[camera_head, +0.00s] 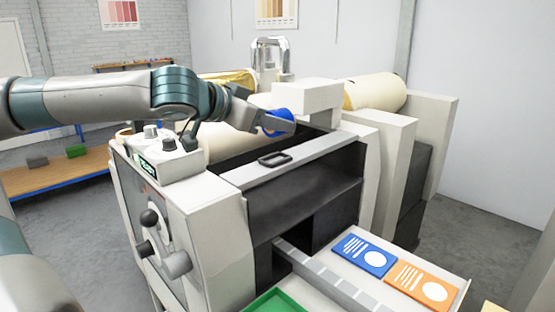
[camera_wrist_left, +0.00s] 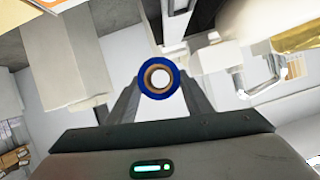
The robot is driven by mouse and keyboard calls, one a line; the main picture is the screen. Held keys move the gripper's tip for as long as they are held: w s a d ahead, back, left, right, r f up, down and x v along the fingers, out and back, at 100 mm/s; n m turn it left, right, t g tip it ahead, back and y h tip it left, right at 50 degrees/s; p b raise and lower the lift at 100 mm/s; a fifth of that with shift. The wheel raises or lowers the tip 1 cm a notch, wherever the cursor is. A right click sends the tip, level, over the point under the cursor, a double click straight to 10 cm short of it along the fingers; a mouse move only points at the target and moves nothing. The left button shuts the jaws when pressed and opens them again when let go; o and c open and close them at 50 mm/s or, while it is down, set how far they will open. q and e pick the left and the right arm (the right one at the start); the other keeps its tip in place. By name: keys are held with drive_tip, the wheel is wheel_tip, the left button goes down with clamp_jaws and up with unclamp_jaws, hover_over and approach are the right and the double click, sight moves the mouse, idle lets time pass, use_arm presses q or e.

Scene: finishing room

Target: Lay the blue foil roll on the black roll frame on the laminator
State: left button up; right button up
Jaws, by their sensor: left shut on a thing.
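The blue foil roll (camera_head: 277,123) is held by my left gripper (camera_head: 284,119), above and behind the black roll frame. In the left wrist view the roll (camera_wrist_left: 143,80) shows end-on, a blue ring around a tan core, between the fingers of my left gripper (camera_wrist_left: 159,88). The black roll frame (camera_head: 273,158) is a small dark rectangle on the pale top ledge of the laminator (camera_head: 215,205). The roll is apart from the frame. The frame cannot be made out in the wrist view. My right gripper is not in view.
Large cream rolls (camera_head: 375,91) and a gold roll (camera_head: 232,77) lie behind the ledge. A pale block (camera_head: 307,97) stands close right of the held roll. Blue (camera_head: 364,256) and orange (camera_head: 421,286) cards lie on the front table. A control box (camera_head: 165,148) with knobs stands left.

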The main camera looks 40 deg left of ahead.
use_arm(q)
drive_tip(key=shift+w+a+f+p, duration=0.25)
drive_tip(key=shift+w+a+p, duration=0.1)
drive_tip(key=shift+w+a, duration=0.1)
drive_tip(key=shift+w+a+f+p, duration=1.1)
drive_tip(key=shift+w+a+f, duration=0.55)
drive_tip(key=shift+w+a, duration=0.25)
drive_tip(key=shift+w+a+f+p, duration=1.05)
drive_tip(key=shift+w+a+f, duration=0.6)
drive_tip(key=shift+w+a, duration=0.15)
drive_tip(key=shift+d, duration=0.1)
drive_tip(key=shift+f, duration=0.25)
drive_tip(key=shift+f+p, duration=0.6)
drive_tip(key=shift+f, duration=1.1)
